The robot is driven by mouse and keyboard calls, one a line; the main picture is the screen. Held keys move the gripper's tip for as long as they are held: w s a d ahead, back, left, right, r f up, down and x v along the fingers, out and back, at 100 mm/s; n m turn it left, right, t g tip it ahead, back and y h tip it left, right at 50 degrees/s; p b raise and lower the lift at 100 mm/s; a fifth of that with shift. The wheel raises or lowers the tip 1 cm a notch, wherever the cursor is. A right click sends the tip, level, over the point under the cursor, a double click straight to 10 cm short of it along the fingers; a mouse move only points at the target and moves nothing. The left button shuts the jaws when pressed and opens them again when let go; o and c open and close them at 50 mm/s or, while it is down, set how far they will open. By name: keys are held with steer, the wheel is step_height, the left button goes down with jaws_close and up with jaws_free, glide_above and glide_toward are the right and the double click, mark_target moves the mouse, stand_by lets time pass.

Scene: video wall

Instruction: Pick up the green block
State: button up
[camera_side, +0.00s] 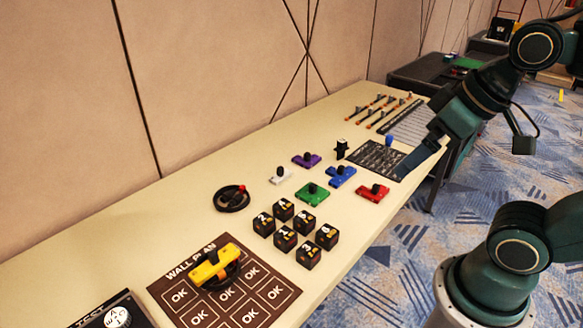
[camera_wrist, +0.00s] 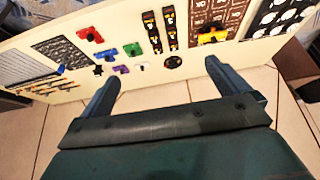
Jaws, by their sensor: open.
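The green block (camera_side: 312,193) is a flat piece with a dark knob on top. It lies on the table between the white, blue and red blocks, and it also shows small in the wrist view (camera_wrist: 121,69). My gripper (camera_wrist: 160,75) is open and empty in the wrist view, its two dark fingers wide apart. In the side view its end shows over the table's right part, near a dark grid mat, well apart from the green block.
Blue (camera_side: 341,176), red (camera_side: 373,193), white (camera_side: 282,175) and purple (camera_side: 306,160) blocks lie close around the green one. Several black numbered cubes (camera_side: 296,234) stand in front. A yellow piece (camera_side: 215,268) sits on the wall plan board (camera_side: 272,310). The wall rises behind the table.

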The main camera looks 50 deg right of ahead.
steer(key=n+g+y, duration=0.3)
steer(key=n+g, duration=0.2)
steer(key=n, duration=0.9)
glide_above(313, 190)
steer(key=s+a, duration=0.1)
step_height(313, 190, down, 11)
steer(key=w+d+f+n, duration=0.1)
steer(key=d+f+n, duration=0.1)
steer(key=f, duration=0.4)
steer(key=w+d+f+n+y, duration=0.1)
steer(key=d+f+n, duration=0.1)
steer(key=d+f, duration=0.3)
step_height(313, 190, down, 2)
steer(key=shift+d+f+g+y, duration=0.1)
steer(key=shift+d+g+y, duration=0.15)
steer(key=shift+g+y, duration=0.05)
steer(key=shift+f, duration=0.1)
steer(key=shift+x, duration=4.2)
